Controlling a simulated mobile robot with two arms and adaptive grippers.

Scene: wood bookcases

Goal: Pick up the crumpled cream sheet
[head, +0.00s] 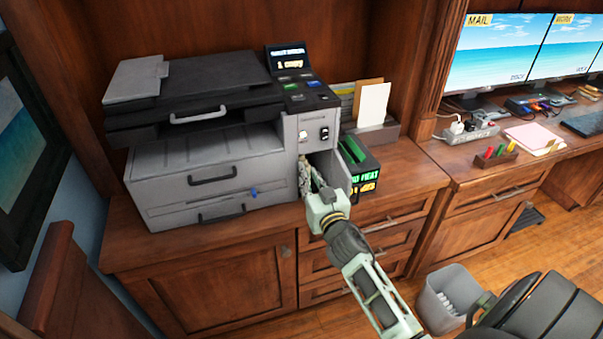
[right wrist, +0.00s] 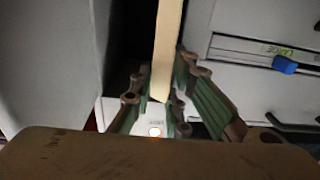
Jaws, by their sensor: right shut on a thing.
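The cream sheet (right wrist: 168,40) shows in the right wrist view as a narrow pale strip, nearly edge-on, between the fingers of my right gripper (right wrist: 162,78). The gripper is shut on it. In the head view my right gripper (head: 318,188) reaches into the open front compartment of the grey printer (head: 215,165). The crumpled shape of the sheet is hard to make out there, in the narrow opening behind the fingers. My left gripper is not in view.
The compartment's open door (head: 331,170) stands close beside my right gripper. A black box with green lettering (head: 362,178) is just right of it. A paper holder (head: 376,135) stands behind. A waste bin (head: 450,298) is on the floor at lower right.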

